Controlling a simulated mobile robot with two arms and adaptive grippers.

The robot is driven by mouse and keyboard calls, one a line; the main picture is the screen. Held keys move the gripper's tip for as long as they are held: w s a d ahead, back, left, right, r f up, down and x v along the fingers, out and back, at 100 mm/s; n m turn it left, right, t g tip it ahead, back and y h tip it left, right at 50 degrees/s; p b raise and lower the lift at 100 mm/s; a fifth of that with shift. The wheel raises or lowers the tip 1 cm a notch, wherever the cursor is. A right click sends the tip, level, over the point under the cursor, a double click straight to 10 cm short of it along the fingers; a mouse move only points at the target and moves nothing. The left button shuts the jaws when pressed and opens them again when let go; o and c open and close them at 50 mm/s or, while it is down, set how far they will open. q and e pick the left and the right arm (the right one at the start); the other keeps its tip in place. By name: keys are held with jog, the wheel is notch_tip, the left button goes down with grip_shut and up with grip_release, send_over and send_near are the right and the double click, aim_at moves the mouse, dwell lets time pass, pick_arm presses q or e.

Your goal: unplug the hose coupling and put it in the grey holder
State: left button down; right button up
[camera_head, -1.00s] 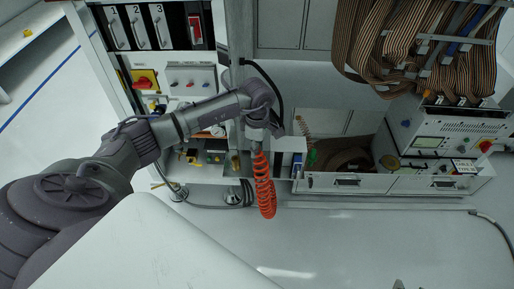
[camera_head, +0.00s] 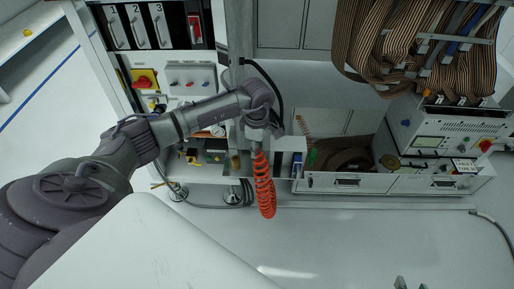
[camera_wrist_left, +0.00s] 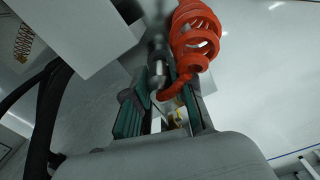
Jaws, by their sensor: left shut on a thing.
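My left gripper (camera_head: 257,141) is shut on the hose coupling, mostly hidden by the gripper and wrist in the head view. In the left wrist view the green-padded fingers (camera_wrist_left: 160,112) close around the coupling's lower end. A dark and silver metal cylinder (camera_wrist_left: 158,72) stands right by the fingertips; I cannot tell whether it is the coupling or its socket. The orange-red coiled hose (camera_head: 265,190) hangs below the gripper and also shows in the left wrist view (camera_wrist_left: 194,35). Two small fingertips of my right gripper (camera_head: 411,284) show apart at the bottom edge. I cannot pick out the grey holder for certain.
A vertical grey post (camera_head: 240,45) stands behind the gripper. Ribbon cables (camera_head: 385,45) hang at upper right. The floor below the hose is clear.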

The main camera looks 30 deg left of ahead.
pick_arm(q)
jog(key=shift+f, duration=0.15)
pick_arm(e)
jog(key=shift+w+a+r+t, duration=0.25)
jog(key=shift+w+r+t, duration=0.25)
jog(key=shift+w, duration=0.2)
pick_arm(q)
jog(key=shift+f+b, duration=0.25)
jog(key=shift+b, duration=0.1)
pick_arm(e)
jog(key=shift+w+a+r+t, duration=0.2)
jog(key=shift+w+r+t, duration=0.15)
jog(key=shift+t, duration=0.05)
pick_arm(q)
jog(key=shift+f, duration=0.2)
pick_arm(e)
jog(key=shift+w+a+r+t+y, duration=0.3)
jog(key=shift+w+r+t, duration=0.1)
jog(key=shift+r, duration=0.1)
pick_arm(q)
jog(key=shift+f+b, duration=0.45)
pick_arm(e)
jog(key=shift+w+a+r+t+y, duration=0.15)
jog(key=shift+w+a+r+t, duration=0.05)
jog(key=shift+w+r+t, duration=0.4)
jog(key=shift+w+a+r+t+y, duration=0.15)
jog(key=shift+w+r+t, duration=0.2)
jog(key=shift+r, duration=0.35)
